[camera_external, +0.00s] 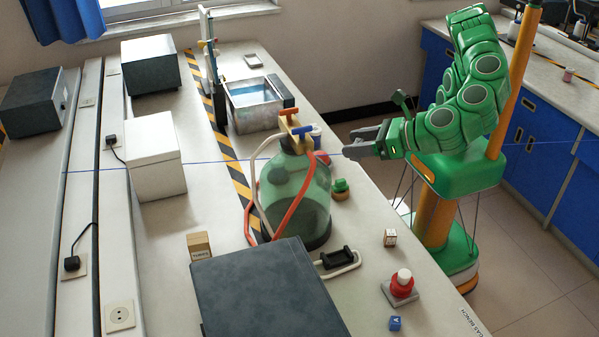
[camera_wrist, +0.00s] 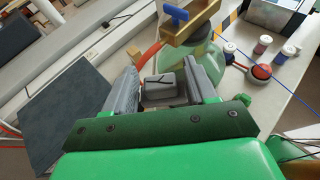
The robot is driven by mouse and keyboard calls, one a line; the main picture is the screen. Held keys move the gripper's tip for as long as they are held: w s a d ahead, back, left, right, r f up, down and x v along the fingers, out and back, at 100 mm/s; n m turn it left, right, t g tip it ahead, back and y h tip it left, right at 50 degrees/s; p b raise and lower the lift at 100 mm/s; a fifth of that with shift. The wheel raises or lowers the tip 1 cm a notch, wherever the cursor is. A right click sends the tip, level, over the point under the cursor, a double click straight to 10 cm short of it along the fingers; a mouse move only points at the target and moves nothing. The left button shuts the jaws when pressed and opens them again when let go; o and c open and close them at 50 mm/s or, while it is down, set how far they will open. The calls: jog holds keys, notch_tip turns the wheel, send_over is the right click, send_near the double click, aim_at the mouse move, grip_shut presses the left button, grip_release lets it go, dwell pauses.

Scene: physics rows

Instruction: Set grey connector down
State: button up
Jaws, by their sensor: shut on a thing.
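My gripper (camera_external: 362,144) is held out over the right edge of the bench, just right of the green glass bottle (camera_external: 290,195). In the wrist view, the grey fingers of my gripper (camera_wrist: 163,88) are shut on the grey connector (camera_wrist: 159,87), a small blocky piece with a darker mark on top. The connector is held in the air, above the bench. In the external view I cannot tell it apart from the grey fingers.
Some bare bench lies right of the bottle.

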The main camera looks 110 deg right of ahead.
notch_tip(320, 180, down, 23)
jog(key=s, duration=0.2)
jog(key=shift+m+g+h, duration=0.3)
jog(key=shift+m+h, duration=0.1)
jog(key=shift+w+a+f, duration=1.1)
jog(key=shift+w+f, duration=0.5)
jog(key=shift+w, duration=0.45)
jog(key=shift+w+a+f, duration=1.15)
jog(key=shift+w+f, duration=0.5)
jog(key=shift+w, duration=0.4)
jog(key=shift+w+a+f, duration=1.1)
jog(key=shift+w+f, duration=0.5)
jog(key=shift+w, duration=0.45)
jog(key=shift+f, duration=1.5)
jog(key=shift+f, duration=0.15)
jog(key=o, duration=0.7)
jog(key=shift+c, duration=0.2)
jog(key=shift+o, duration=0.5)
